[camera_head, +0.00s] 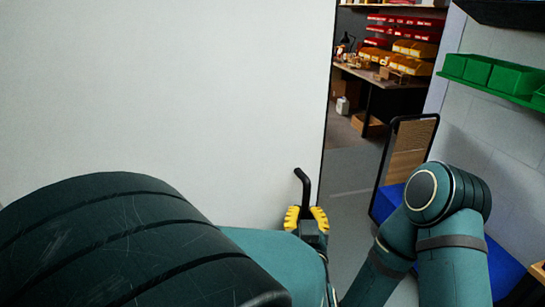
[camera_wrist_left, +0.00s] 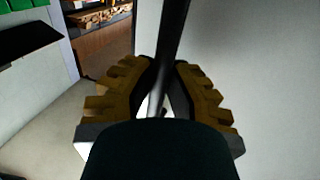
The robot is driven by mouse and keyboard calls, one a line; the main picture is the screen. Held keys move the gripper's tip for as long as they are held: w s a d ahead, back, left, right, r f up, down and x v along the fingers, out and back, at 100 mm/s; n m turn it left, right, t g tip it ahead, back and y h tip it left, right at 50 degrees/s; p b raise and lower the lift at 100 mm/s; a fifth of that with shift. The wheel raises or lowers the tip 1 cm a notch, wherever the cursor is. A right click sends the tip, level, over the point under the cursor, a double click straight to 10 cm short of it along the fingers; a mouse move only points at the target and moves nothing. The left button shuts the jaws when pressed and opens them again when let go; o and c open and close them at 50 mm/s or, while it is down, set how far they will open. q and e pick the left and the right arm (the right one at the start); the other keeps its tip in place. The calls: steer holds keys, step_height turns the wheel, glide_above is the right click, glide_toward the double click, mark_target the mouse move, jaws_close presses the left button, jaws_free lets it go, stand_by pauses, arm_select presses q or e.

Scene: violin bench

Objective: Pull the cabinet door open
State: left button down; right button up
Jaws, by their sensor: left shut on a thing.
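The cabinet door (camera_head: 170,90) is a large flat white panel that fills the left and middle of the head view. Its dark bar handle (camera_head: 304,184) stands near the panel's right edge; the bar also shows in the left wrist view (camera_wrist_left: 174,35). My left gripper (camera_head: 306,214) has yellow ribbed fingers and is shut on the handle, with the bar between the fingers in the left wrist view (camera_wrist_left: 167,75). The bar's upper end sticks out above the fingers. My left arm hides the lower part of the panel. My right gripper is not in view.
Past the panel's right edge is open grey floor (camera_head: 348,172). A dark-framed panel (camera_head: 408,150) stands beyond it. Green bins (camera_head: 492,73) sit on the right wall. A workbench (camera_head: 385,80) with red and yellow bins stands far back. My right arm is at the right.

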arm_select(q)
steer(key=shift+s, duration=0.1)
stand_by(0.3)
steer(key=c, duration=0.9)
jaws_free()
steer(key=shift+c, duration=0.2)
steer(key=s+a, duration=0.1)
steer(key=s, duration=1.1)
steer(key=shift+a, duration=0.3)
